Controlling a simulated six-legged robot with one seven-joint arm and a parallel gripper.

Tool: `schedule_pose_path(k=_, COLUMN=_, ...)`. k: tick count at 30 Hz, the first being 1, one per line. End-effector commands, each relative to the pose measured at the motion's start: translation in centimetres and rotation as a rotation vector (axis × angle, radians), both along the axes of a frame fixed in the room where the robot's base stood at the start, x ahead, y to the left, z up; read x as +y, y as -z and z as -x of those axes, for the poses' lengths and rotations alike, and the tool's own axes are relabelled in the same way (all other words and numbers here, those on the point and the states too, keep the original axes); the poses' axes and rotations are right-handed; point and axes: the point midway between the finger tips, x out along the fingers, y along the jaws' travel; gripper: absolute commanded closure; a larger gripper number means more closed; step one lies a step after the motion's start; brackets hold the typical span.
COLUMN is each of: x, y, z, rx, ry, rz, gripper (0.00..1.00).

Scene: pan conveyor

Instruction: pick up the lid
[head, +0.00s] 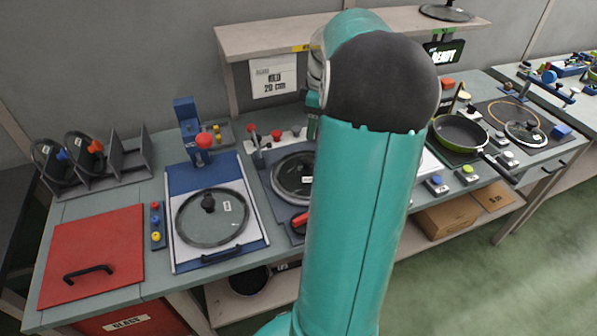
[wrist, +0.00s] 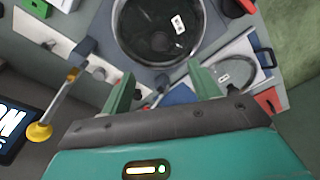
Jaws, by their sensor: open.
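Several glass lids are in view, and I cannot tell which one is meant. One lid (head: 293,178) lies at the middle station, partly hidden behind my arm.
A rack (head: 128,165) with lids stands at the left, beside a red board (head: 95,250). Red-topped levers (head: 204,140) stand behind the stations. A green pan (head: 460,133) is at the right. A wooden shelf (head: 260,42) overhangs the back.

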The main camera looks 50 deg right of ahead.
Motion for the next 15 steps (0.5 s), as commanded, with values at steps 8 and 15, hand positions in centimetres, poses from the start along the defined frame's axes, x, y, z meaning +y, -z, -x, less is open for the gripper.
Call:
schedule_pose_path(k=8, x=0.0, y=4.5, z=0.0, rx=0.004, ry=0.007, rz=-0.006, gripper=0.39)
schedule_pose_path(k=15, x=0.2, y=8.1, z=-0.6, rx=0.001, ry=0.006, rz=-0.002, gripper=0.39)
